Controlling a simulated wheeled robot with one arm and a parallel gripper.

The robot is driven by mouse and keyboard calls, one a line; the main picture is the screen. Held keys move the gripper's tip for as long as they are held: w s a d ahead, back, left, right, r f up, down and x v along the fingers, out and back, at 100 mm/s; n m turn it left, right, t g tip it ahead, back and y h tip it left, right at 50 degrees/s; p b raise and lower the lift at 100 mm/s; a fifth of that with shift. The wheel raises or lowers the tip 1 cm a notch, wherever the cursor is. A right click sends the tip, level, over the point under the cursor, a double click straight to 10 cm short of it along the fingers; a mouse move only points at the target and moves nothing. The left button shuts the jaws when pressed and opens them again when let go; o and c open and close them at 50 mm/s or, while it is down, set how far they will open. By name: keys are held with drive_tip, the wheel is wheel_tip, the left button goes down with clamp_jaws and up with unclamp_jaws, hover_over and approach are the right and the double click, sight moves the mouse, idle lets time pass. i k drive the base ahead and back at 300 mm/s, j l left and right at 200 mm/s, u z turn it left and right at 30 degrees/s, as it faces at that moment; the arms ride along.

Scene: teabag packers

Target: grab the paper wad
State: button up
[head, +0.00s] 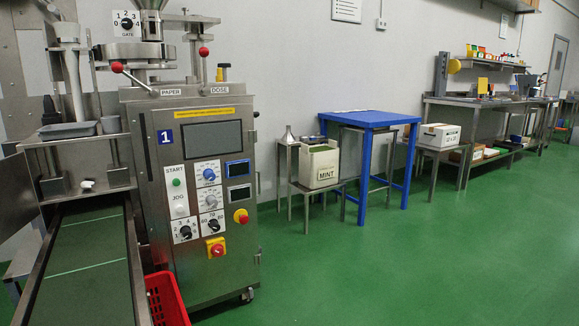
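A small white crumpled thing (87,184), which looks like the paper wad, sits at the left in the head view. It lies low in the opening of the steel packing machine (205,180), just above the top end of the green conveyor belt (88,262). It is small in the picture, so I cannot tell its exact shape or what it rests against. My gripper is not in view.
A red basket (166,300) stands beside the conveyor's right side. A grey tray (68,130) sits above the opening. A blue table (368,117), a MINT box (319,165) and steel benches line the wall. The green floor (400,270) is clear at right.

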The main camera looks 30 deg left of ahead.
sight(84, 185)
drive_tip(key=i+u, duration=0.25)
drive_tip(key=i, duration=0.2)
drive_tip(key=i+l+u, duration=0.2)
drive_tip(key=i, duration=0.2)
drive_tip(key=i+l+u, duration=0.25)
drive_tip(key=i, duration=0.15)
drive_tip(key=i+j+u, duration=0.2)
drive_tip(key=u, duration=0.25)
drive_tip(key=i+u, duration=0.7)
drive_tip(key=u, duration=0.2)
drive_tip(key=i+l+u, duration=0.15)
drive_tip(key=i+u, duration=0.15)
drive_tip(key=u, duration=0.15)
